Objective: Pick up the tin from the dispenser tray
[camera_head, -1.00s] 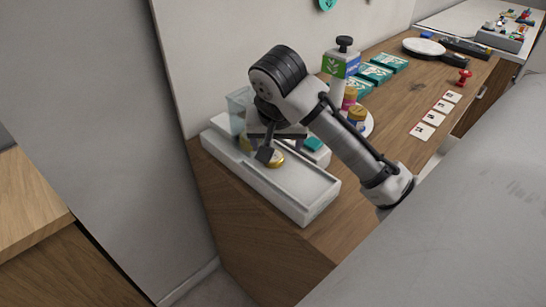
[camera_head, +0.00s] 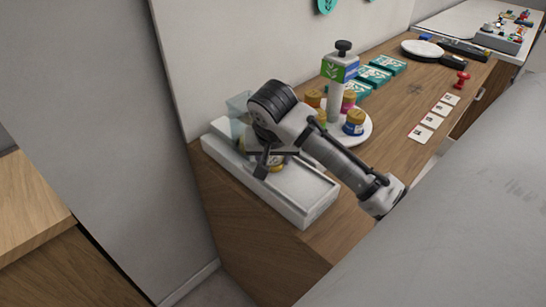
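The dispenser tray (camera_head: 300,192) is a long pale grey tray at the near left end of the wooden counter. A clear bin (camera_head: 238,104) stands at its back. A gold-topped tin (camera_head: 278,163) lies in the tray, partly hidden by my gripper (camera_head: 268,168). My gripper points down at the tin, with a dark finger on its near left side. The far finger is hidden, so I cannot tell whether the fingers touch the tin or how wide they stand.
A round white carousel (camera_head: 362,134) with several jars and a central post (camera_head: 335,98) stands just behind my arm. Teal boxes (camera_head: 375,75), white cards (camera_head: 427,122) and a red stamp (camera_head: 462,79) lie farther right. The wall closes off the back.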

